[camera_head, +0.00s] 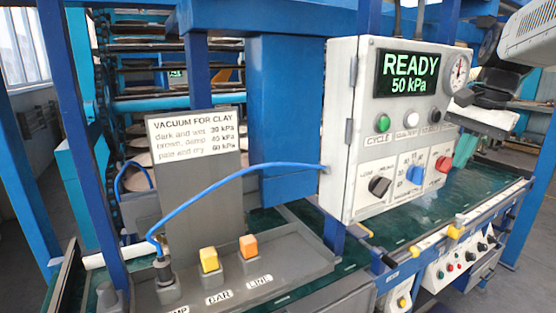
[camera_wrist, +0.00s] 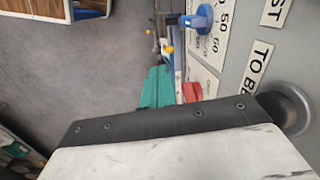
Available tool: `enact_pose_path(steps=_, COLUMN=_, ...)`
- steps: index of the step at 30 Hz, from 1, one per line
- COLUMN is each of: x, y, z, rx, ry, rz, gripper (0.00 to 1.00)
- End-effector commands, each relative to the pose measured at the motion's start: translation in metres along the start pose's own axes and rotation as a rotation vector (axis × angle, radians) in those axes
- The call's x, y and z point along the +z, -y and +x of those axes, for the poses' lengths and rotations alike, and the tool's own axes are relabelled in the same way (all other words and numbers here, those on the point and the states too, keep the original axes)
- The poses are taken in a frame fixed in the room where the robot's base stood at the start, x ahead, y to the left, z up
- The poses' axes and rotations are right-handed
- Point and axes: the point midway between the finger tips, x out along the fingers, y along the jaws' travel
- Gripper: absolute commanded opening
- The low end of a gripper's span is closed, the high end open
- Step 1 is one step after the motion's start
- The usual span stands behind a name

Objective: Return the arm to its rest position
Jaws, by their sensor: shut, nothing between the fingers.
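My arm comes in from the top right in the head view, its pale grey link in front of the panel's right side. My gripper (camera_head: 466,150) hangs there, with teal parts low beside the red knob (camera_head: 445,163). In the wrist view my gripper (camera_wrist: 157,88) shows teal fingers beyond a dark plate and pale body. The fingers look closed and empty. The red knob (camera_wrist: 192,92) lies just right of them; I cannot tell whether they touch. The blue knob (camera_wrist: 200,18) is farther up.
The control box (camera_head: 345,130) reads READY, 50 kPa. A gauge (camera_head: 460,72) sits close to my arm. A sign (camera_head: 195,135) and yellow and orange switches (camera_head: 209,260) stand at left. A lower panel (camera_head: 455,262) is below. Grey floor (camera_wrist: 75,75) is open at left in the wrist view.

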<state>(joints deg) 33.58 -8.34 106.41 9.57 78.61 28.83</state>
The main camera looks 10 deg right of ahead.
Motion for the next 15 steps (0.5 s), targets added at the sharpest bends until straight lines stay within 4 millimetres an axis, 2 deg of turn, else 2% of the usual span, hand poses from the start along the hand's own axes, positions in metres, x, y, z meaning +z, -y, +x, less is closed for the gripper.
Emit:
enact_pose_path(steps=1, x=0.038, y=-0.005, z=0.017, rx=0.026, ry=0.002, rz=-0.153, gripper=0.0)
enact_pose_path(steps=6, x=0.14, y=-0.04, z=0.071, rx=0.1, ry=0.008, rz=-0.625, gripper=0.0)
enact_pose_path(steps=10, x=0.201, y=-0.075, z=0.108, rx=0.136, ry=0.01, rz=-0.893, gripper=0.0)
enact_pose_path(steps=12, x=0.224, y=-0.091, z=0.122, rx=0.145, ry=0.005, rz=-0.975, gripper=0.0)
enact_pose_path(steps=15, x=0.247, y=-0.103, z=0.131, rx=0.139, ry=-0.008, rz=-1.052, gripper=0.0)
